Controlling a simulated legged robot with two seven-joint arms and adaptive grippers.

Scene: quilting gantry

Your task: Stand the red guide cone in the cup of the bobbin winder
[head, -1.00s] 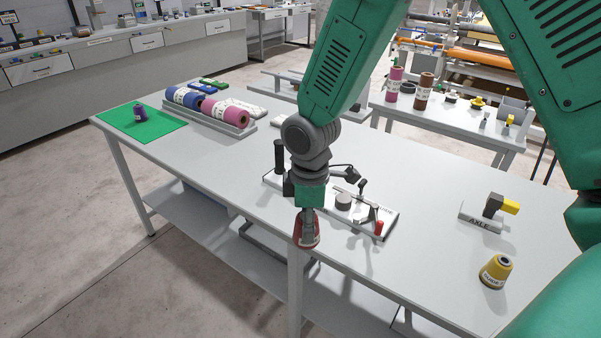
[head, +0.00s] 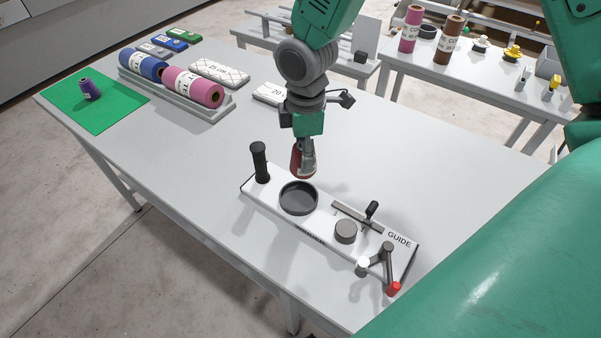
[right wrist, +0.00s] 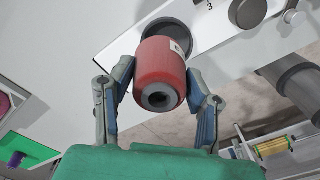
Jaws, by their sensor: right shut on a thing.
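The red guide cone (head: 296,161) is held in my right gripper (head: 304,170), whose fingers are shut on its sides. In the right wrist view, the cone (right wrist: 159,80) sits between the two fingers (right wrist: 160,103), its holed end facing the camera. The bobbin winder (head: 272,210) is a white board on the table. Its cup (head: 298,199) is a dark round dish, empty as far as I can see. The cone is above the cup's far side, apart from it in the head view. In the wrist view it covers part of the cup (right wrist: 181,34). My left gripper is not in view.
A black upright post (head: 259,162) stands left of the cup. A grey knob (head: 345,231) and a red-tipped crank (head: 393,289) stand to its right. Thread rolls lie in a grey tray (head: 175,98) at the back left. The table (head: 190,165) left of the winder is clear.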

